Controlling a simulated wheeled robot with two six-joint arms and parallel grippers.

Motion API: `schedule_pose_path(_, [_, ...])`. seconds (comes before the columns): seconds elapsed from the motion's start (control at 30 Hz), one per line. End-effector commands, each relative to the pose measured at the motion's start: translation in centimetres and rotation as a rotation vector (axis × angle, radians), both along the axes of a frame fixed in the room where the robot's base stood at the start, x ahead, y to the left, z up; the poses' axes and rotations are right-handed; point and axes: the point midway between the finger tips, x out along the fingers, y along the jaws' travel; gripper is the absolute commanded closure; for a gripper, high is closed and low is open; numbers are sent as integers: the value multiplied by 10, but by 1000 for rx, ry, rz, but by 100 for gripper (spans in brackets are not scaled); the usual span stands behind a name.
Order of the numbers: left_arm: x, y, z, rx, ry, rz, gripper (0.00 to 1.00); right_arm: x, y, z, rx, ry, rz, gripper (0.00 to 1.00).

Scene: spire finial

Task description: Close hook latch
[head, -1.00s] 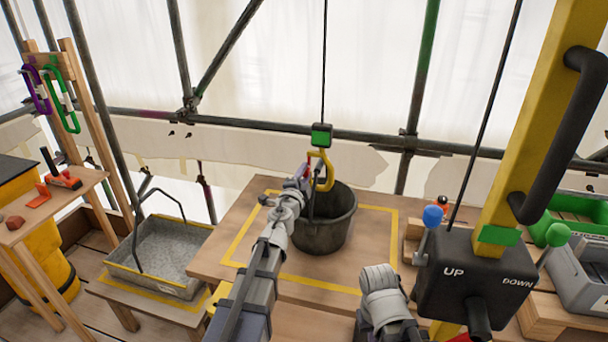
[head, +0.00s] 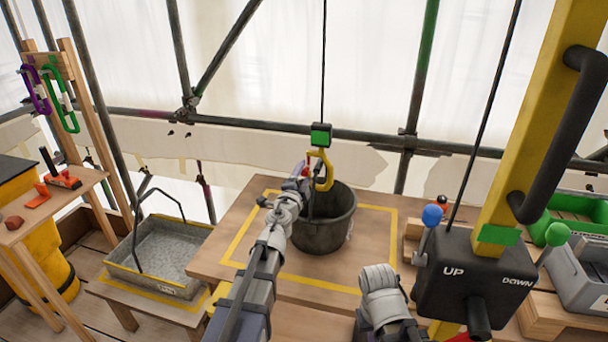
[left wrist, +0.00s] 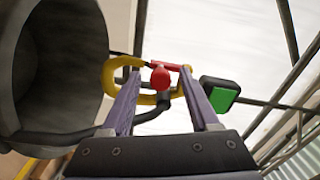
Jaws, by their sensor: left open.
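The yellow hook (head: 327,172) hangs from a cable under a green-sided block (head: 320,134), above the black bucket (head: 318,232). In the left wrist view the hook (left wrist: 110,76) shows close up, with its red latch (left wrist: 160,76), which has a round knob, near the hook's mouth. I cannot tell if the latch is fully closed. The bucket's dark handle (left wrist: 50,138) runs towards the hook. My left gripper (head: 303,173) is open, its two fingers (left wrist: 160,88) on either side of the latch knob; contact is unclear. My right gripper's fingers are not visible.
The hoist control box (head: 465,280) with UP and DOWN levers and a yellow post stands at right. A grey tray (head: 160,283) sits on a low stand at left. Carabiners (head: 62,98) hang on a wooden rack. The taped table (head: 375,245) is bare around the bucket.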

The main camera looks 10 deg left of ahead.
Motion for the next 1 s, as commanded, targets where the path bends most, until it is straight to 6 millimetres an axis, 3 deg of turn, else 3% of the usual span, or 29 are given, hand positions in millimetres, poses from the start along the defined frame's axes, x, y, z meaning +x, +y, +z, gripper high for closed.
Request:
schedule_pose_path(0.4, [-65,2,0,0,0,0,39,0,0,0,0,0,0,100])
schedule_pose_path(0.83, [-69,3,1,-14,-1,14,39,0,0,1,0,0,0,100])
schedule_pose_path(1.0, [-74,14,1,-159,16,170,39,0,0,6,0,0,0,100])
